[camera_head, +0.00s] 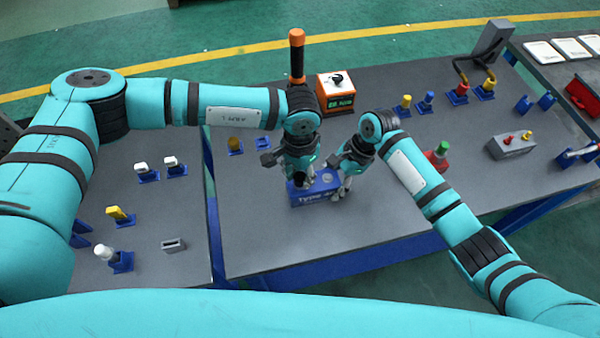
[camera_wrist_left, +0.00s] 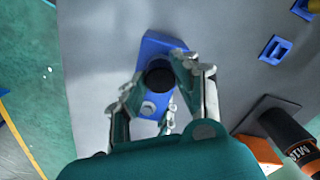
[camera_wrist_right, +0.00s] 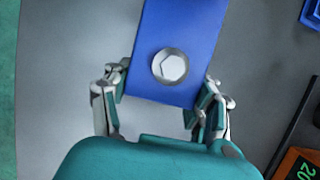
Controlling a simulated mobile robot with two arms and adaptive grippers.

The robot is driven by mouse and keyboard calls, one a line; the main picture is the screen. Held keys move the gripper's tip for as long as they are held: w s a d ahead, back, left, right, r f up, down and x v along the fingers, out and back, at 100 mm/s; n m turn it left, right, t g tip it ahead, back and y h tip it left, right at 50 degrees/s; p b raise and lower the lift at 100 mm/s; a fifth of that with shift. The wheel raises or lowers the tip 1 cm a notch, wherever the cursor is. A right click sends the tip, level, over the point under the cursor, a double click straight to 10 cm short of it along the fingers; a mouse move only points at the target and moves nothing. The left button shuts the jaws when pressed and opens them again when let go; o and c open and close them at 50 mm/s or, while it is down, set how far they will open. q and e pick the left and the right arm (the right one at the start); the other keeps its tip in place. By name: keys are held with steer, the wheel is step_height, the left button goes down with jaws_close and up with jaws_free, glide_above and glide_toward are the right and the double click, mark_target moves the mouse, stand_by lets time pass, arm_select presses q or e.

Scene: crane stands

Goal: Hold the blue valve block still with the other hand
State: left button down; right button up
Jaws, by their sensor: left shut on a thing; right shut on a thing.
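The blue valve block (camera_head: 312,198) lies on the grey table, marked "TYPE" on its front. My right gripper (camera_head: 340,186) is shut across the block's right end. The right wrist view shows its fingers on both sides of the block (camera_wrist_right: 178,28), near a silver hex bolt (camera_wrist_right: 169,66). My left gripper (camera_head: 299,176) is above the block's left part, pointing down. In the left wrist view its fingers close around a round black part (camera_wrist_left: 158,79) at the block; the exact contact is partly hidden.
An orange-handled tool (camera_head: 297,52) stands upright behind my left wrist. An orange box (camera_head: 337,93) with a display is beyond the block. A red part with a green top (camera_head: 439,155) lies to the right. The table front (camera_head: 300,240) is clear.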

arm_select(q)
steer(key=shift+m, duration=0.7)
steer(key=c, duration=0.9)
jaws_free()
steer(key=shift+r, duration=2.5)
step_height(320, 180, up, 12)
arm_select(e)
steer(key=o, duration=1.5)
